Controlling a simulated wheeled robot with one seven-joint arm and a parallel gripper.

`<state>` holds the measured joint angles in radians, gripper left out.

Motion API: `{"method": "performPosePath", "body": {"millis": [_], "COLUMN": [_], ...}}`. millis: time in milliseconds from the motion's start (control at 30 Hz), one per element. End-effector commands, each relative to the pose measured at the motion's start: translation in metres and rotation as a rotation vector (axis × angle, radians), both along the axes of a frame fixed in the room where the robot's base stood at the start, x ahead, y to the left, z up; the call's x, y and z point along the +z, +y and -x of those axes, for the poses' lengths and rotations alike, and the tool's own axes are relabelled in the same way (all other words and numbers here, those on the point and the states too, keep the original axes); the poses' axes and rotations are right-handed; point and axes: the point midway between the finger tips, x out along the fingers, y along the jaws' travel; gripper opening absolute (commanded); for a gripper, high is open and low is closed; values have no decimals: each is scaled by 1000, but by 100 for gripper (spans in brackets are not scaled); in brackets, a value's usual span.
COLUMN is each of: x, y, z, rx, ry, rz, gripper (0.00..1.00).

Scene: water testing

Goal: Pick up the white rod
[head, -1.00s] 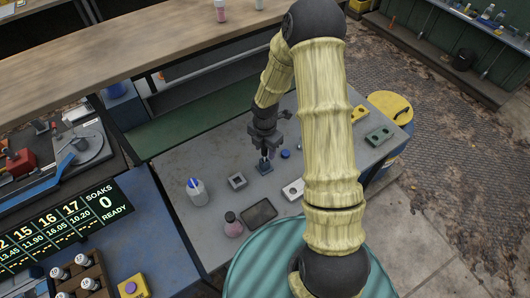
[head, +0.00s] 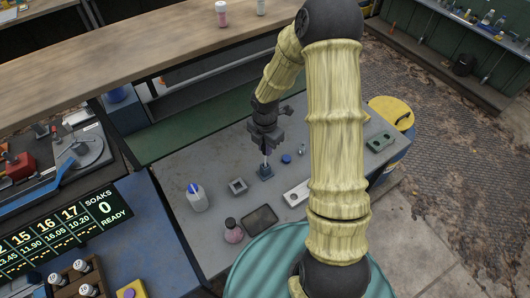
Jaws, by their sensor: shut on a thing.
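The white rod (head: 265,160) shows as a short, thin, upright, pale piece below my gripper (head: 265,149). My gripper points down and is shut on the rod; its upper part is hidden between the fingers. The rod's lower end is at a small blue-grey block (head: 266,172) on the grey table (head: 215,168). I cannot tell whether that end is still inside the block or just above it.
Left of the block are a grey square socket (head: 238,187) and a white bottle with a blue cap (head: 197,197). In front are a dark tray (head: 259,218), a pink flask (head: 233,232) and a white plate with holes (head: 297,194). A blue cap (head: 286,158) lies close right.

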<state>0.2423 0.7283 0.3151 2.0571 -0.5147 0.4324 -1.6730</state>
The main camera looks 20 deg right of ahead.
Motion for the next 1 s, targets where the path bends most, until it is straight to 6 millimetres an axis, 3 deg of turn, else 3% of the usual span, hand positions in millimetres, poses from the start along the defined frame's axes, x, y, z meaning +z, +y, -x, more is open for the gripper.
{"method": "performPosePath", "body": {"millis": [200, 333, 1000], "x": [44, 59, 63], "y": [-1, 1, 0], "z": [-1, -1, 0], "rx": [-2, 2, 2], "ry": [-6, -4, -1], "rz": [1, 0, -1], "gripper": [0, 0, 0]}}
